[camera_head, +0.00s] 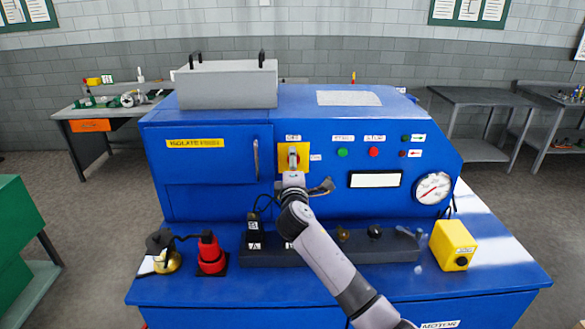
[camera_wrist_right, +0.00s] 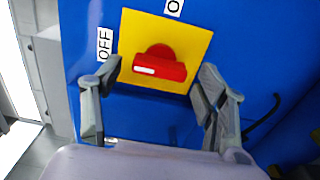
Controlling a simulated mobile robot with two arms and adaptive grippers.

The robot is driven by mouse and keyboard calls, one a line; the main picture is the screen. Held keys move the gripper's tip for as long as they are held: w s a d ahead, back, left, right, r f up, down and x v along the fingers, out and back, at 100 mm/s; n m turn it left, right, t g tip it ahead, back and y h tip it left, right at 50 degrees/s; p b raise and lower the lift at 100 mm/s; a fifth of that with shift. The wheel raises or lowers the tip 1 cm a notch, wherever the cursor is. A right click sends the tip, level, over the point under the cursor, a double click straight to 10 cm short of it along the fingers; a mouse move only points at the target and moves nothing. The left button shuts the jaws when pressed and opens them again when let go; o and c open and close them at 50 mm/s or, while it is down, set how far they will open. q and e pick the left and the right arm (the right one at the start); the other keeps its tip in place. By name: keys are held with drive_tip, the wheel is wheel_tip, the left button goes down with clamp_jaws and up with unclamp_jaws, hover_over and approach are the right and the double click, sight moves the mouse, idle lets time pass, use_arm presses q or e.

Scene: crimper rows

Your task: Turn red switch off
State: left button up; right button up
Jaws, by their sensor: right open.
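The red switch (camera_wrist_right: 165,68) is a rotary handle on a square yellow plate (camera_wrist_right: 194,32) on the blue machine front. In the right wrist view the white mark on the handle is at its left end, on the side of the OFF label (camera_wrist_right: 105,44). In the head view the yellow plate (camera_head: 281,155) is at the middle of the machine. My right gripper (camera_wrist_right: 160,68) is open, with one finger on each side of the handle and a gap to each. It also shows in the head view (camera_head: 294,168), just in front of the switch. My left gripper is out of view.
Right of the switch are a green button (camera_head: 342,152), a red button (camera_head: 374,152) and a gauge (camera_head: 433,188). A cabinet handle (camera_head: 256,158) is just left. Below, a black block (camera_head: 268,252), a red plug-like part (camera_head: 210,254) and a yellow box (camera_head: 453,245) stand on the ledge.

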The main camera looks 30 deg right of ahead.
drive_tip(key=shift+s, duration=0.1)
drive_tip(key=v, duration=1.1)
drive_tip(key=shift+s+a, duration=0.15)
drive_tip(key=shift+s, duration=0.2)
